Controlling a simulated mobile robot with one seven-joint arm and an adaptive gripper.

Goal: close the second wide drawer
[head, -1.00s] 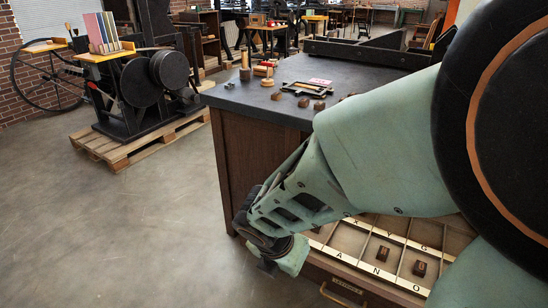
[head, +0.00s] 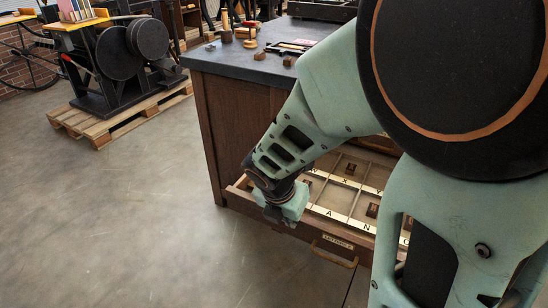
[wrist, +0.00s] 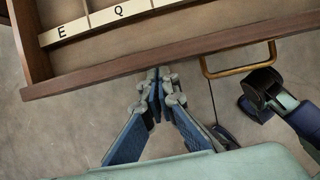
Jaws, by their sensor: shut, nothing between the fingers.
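The wide wooden drawer stands pulled out of the cabinet, its lettered compartments showing. Its front board (head: 318,238) bears a label and a brass handle (head: 335,256); the wrist view also shows the board (wrist: 110,76) and handle (wrist: 238,70). I cannot read the label surely. My gripper (head: 284,221) is at the drawer's front, left of the handle. In the wrist view my gripper (wrist: 158,82) has its fingertips together at the outer edge of the front board. I cannot tell whether they touch it. My arm hides the drawer's right part.
The dark cabinet top (head: 235,60) carries small blocks and tools. A few small type blocks (head: 372,210) lie in the drawer. A black press (head: 112,62) on a wooden pallet (head: 112,118) stands at the left. The concrete floor (head: 130,230) in front is clear.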

